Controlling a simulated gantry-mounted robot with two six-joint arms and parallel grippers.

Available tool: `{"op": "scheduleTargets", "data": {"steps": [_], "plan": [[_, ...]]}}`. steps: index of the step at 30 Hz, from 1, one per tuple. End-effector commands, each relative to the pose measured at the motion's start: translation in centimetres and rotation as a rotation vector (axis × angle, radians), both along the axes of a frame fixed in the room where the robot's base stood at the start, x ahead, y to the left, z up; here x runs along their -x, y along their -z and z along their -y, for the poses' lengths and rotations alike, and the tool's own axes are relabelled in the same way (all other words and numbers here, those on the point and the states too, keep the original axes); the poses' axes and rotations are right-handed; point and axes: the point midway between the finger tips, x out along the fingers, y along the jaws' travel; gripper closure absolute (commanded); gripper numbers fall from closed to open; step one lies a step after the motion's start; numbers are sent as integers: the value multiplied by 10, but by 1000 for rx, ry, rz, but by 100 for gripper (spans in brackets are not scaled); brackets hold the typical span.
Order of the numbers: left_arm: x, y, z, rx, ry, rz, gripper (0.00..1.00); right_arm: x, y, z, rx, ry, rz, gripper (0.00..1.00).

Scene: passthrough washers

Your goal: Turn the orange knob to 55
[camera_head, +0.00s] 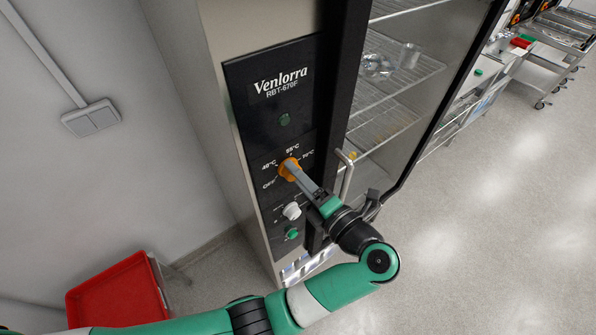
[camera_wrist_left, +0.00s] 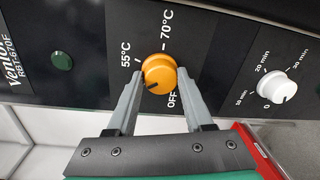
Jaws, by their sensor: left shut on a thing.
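The orange knob (camera_head: 289,169) sits on the black control panel (camera_head: 262,122) of the Venlorra cabinet, ringed by OFF, 40°C, 55°C and 70°C labels. My left gripper (camera_head: 293,171) is shut on the knob, its fingers reaching in from the lower right. In the left wrist view, one grey finger of the left gripper (camera_wrist_left: 159,78) lies on each side of the orange knob (camera_wrist_left: 158,70). A small dark mark on the knob faces the bottom of that picture, away from the 55°C label and near the OFF side. The 40°C label is hidden there. My right gripper is not in view.
A white timer knob (camera_head: 291,211) and green buttons (camera_head: 291,233) share the panel. A metal door handle (camera_head: 346,172) stands out right beside my gripper. A red bin (camera_head: 118,294) is on the floor at lower left. Open floor lies to the right.

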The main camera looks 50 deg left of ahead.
Motion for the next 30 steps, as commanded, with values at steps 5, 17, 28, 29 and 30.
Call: {"op": "scheduleTargets", "data": {"steps": [5,17,28,29,30], "plan": [[-1,-2,0,-16,0,-169,100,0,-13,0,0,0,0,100],[-1,-1,0,-55,0,-546,100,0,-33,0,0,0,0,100],[-2,1,0,-84,0,-827,100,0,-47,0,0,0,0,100],[-2,1,0,-85,0,-842,100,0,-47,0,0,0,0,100],[-1,1,0,-87,0,-862,100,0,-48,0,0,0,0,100]]}}
